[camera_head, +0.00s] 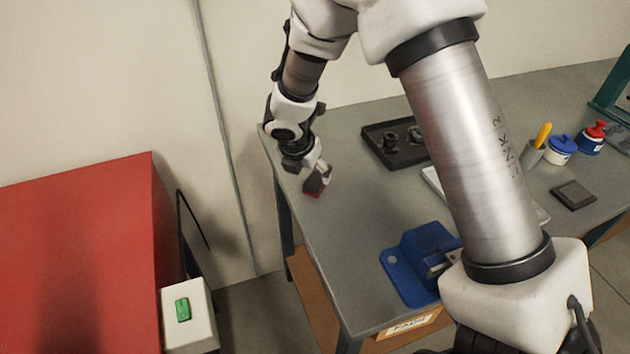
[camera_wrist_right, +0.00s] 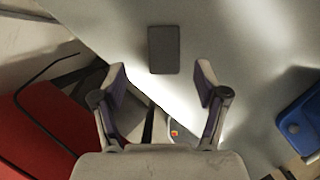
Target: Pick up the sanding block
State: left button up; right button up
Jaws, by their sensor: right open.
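The sanding block looks to be the dark grey rectangular block (camera_wrist_right: 164,50) lying flat on the table, ahead of and between my right fingers in the right wrist view. My right gripper (camera_wrist_right: 160,88) is open, with nothing between its fingers. In the head view my right gripper (camera_head: 306,174) is low over the table's left end, pointing down. A small dark shape with a red lower edge shows at its fingertips there; I cannot tell how much of it is finger and how much is block. My left gripper is out of view.
A red cabinet (camera_head: 80,250) stands left. My right arm covers part of the table.

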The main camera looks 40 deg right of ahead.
aim_at(315, 180)
notch_tip(315, 180, down, 2)
jog(key=d+f, duration=0.2)
jog(key=shift+w+d+f+b, duration=0.15)
jog(key=shift+w+f+b, duration=0.15)
jog(key=shift+f, duration=0.1)
jog(key=shift+w+d+f, duration=0.1)
jog(key=shift+d, duration=0.1)
jog(key=shift+a, duration=0.15)
jog(key=shift+a+r, duration=0.2)
jog(key=shift+r, duration=0.05)
jog(key=c, duration=0.3)
jog(key=shift+a+r, duration=0.1)
jog(key=c, duration=0.6)
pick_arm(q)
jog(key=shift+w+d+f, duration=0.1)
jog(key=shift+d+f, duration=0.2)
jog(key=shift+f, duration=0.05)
pick_arm(e)
jog(key=c, duration=0.4)
jog(key=shift+c, duration=0.2)
